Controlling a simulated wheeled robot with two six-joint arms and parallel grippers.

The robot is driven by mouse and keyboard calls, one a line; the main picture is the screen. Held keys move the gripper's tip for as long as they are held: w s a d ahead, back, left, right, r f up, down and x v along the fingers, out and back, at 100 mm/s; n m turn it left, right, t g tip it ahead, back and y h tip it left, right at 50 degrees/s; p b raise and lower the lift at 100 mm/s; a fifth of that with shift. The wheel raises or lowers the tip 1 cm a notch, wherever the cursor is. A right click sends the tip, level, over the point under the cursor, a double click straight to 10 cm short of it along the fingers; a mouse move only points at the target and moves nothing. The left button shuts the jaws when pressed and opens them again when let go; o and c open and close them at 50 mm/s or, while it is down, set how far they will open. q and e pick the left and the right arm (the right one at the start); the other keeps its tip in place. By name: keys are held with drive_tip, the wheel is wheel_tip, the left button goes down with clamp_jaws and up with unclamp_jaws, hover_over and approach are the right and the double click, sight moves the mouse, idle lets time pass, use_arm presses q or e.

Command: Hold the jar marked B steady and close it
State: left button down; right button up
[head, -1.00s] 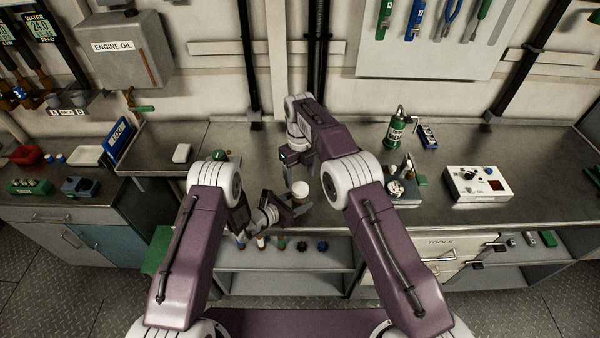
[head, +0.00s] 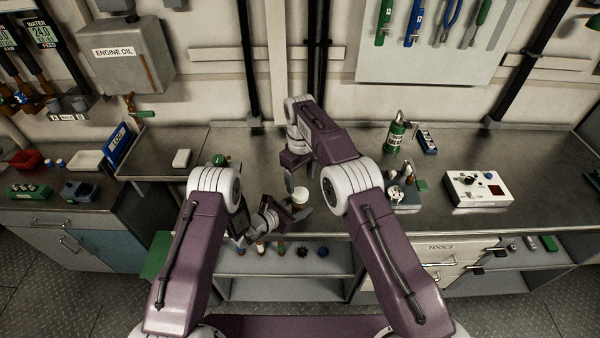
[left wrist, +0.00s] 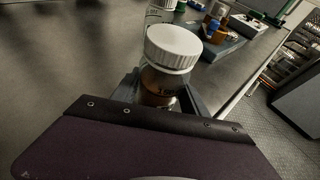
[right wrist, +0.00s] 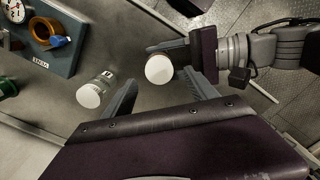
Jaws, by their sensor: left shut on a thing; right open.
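A jar with brown contents and a white lid (left wrist: 172,47) is upright between the fingers of my left gripper (left wrist: 160,92), which is shut on it. Its label is partly hidden and I cannot read its letter. The same white lid shows in the head view (head: 300,194) and the right wrist view (right wrist: 159,69). The lid sits on the jar's top; I cannot tell how tightly. My right gripper (right wrist: 158,97) is open, with its fingers to either side of the lid and apart from it. A second, clear jar with a white lid (right wrist: 89,96) stands on the bench nearby.
A blue-grey fixture (right wrist: 60,40) with an orange ring and a gauge stands beyond the second jar. A white control box (head: 480,187) and a green bottle (head: 395,137) are further right on the bench. The bench's front edge runs close by the held jar.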

sight(300, 192)
drive_tip(key=n, duration=0.6)
drive_tip(key=shift+r+n, duration=0.2)
drive_tip(key=shift+n, duration=0.2)
drive_tip(key=n, duration=0.3)
drive_tip(key=shift+r, duration=0.15)
drive_tip(key=n, duration=0.7)
drive_tip(key=shift+r, duration=0.3)
drive_tip(key=shift+r+n, duration=0.1)
drive_tip(key=shift+n, duration=0.5)
drive_tip(key=shift+w+r, duration=0.2)
drive_tip(key=shift+r, duration=0.1)
drive_tip(key=shift+f, duration=0.1)
wheel_tip(300, 192, down, 8)
drive_tip(key=shift+r, duration=0.1)
